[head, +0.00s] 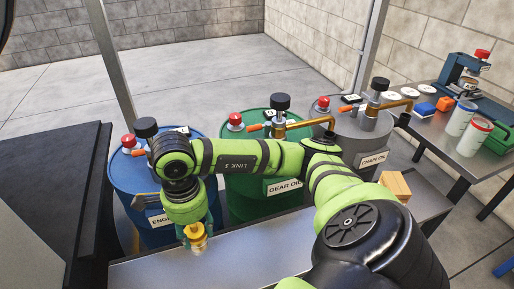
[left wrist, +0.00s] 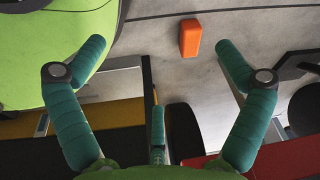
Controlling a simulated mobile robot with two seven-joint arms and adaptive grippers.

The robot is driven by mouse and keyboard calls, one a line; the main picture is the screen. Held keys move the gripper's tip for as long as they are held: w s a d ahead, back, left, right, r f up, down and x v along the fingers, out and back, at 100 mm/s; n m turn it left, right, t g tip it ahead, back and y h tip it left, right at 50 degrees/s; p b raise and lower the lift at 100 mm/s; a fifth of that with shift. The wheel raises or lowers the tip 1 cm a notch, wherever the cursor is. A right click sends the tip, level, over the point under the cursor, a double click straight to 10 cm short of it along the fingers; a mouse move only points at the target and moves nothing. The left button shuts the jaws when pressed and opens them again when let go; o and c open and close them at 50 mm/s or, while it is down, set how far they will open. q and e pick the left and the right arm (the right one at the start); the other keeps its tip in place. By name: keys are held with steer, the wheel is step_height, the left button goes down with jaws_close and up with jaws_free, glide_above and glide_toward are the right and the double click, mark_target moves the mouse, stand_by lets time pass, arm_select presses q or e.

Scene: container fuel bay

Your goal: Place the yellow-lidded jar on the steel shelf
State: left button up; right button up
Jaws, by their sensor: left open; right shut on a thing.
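The yellow-lidded jar (head: 196,231) is in the head view, at the lower end of my right arm. My right gripper (head: 197,234) points down and is shut on it around the lid. Only the lid and a little of the body below show. The jar is in front of the steel shelf's (head: 253,257) left part; I cannot tell whether its base touches the surface. My left gripper (left wrist: 162,47) is open and empty in the left wrist view, its fingers wide apart. It is outside the head view.
Blue (head: 157,232), green (head: 247,200) and grey (head: 352,140) drums with taps stand behind the shelf. A wooden block (head: 395,186) is at its right end. A workbench (head: 441,137) with cans stands at right. An orange block (left wrist: 190,38) shows below my left gripper. The shelf's middle is clear.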

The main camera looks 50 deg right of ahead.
steer(key=w+a+f, duration=0.2)
steer(key=a+f, duration=0.1)
steer(key=w+a+f+b, duration=0.1)
steer(key=a+f, duration=0.2)
steer(key=f, duration=0.1)
steer(key=w+a+f, duration=0.2)
steer(key=a+f, duration=0.2)
steer(key=shift+w+a+b, duration=0.1)
steer(key=shift+w+b, duration=0.2)
steer(key=shift+w, duration=0.05)
arm_select(q)
steer(key=r, duration=0.1)
steer(key=w+r, duration=0.1)
steer(key=r, duration=0.2)
steer(key=shift+w+d, duration=0.1)
steer(key=shift+w, duration=0.2)
arm_select(e)
steer(key=shift+w, duration=0.1)
arm_select(q)
steer(key=shift+w, duration=0.1)
arm_select(e)
steer(key=shift+f, duration=0.15)
steer(key=o, duration=1.3)
arm_select(q)
steer(key=shift+r, duration=0.2)
